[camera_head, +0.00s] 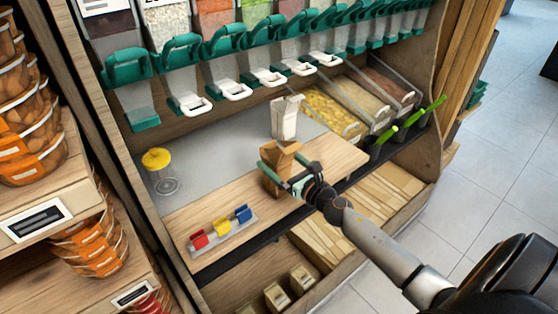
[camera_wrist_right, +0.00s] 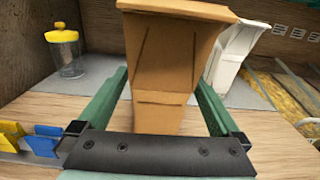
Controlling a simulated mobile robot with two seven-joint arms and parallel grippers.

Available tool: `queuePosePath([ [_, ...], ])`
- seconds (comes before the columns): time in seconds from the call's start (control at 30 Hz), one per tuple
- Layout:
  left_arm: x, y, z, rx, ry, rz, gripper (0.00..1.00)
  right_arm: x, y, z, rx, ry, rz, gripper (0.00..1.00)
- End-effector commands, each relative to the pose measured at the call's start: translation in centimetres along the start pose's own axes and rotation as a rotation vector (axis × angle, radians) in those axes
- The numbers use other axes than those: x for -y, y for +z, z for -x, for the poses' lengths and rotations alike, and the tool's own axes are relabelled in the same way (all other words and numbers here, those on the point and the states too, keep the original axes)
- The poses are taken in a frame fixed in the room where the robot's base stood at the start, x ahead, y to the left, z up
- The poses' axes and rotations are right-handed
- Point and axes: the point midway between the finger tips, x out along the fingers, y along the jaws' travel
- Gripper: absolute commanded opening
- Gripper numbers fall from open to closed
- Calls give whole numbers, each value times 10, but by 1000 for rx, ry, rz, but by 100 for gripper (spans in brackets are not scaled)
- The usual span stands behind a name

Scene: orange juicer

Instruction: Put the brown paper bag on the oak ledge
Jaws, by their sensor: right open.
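The brown paper bag (camera_head: 281,160) stands upright on the oak ledge (camera_head: 190,223), near its right part, in the head view. In the right wrist view the bag (camera_wrist_right: 168,75) fills the middle, its wide folded top above and its narrower body below. My right gripper (camera_head: 284,174) is open, with one green finger on each side of the bag. In the right wrist view some space shows between the bag and the fingers (camera_wrist_right: 164,95). The bag's lower part is partly hidden by the gripper in the head view. My left gripper is not in view.
A white bag (camera_head: 286,118) stands just behind the brown one. A yellow-lidded jar (camera_head: 158,171) stands on the grey surface at left. Red, yellow and blue clips (camera_head: 222,228) sit at the ledge's front left. Open food bins (camera_head: 335,112) lie right; dispensers (camera_head: 182,75) hang above.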

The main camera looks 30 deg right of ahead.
Motion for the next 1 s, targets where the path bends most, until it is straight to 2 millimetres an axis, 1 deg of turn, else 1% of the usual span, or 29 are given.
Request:
queuePosePath([
  [0.17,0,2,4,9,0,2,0,0,4,0,0,0,0,100],
  [0.27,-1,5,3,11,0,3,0,0,1,8,-2,0,0,100],
  [0.37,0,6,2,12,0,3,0,0,1,22,-3,0,0,100],
  [0.7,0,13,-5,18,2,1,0,0,0,82,-2,0,-1,100],
  [0.9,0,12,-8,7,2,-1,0,0,1,108,-1,0,-2,100],
  [1.0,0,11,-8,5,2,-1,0,0,2,116,0,-1,-1,100],
])
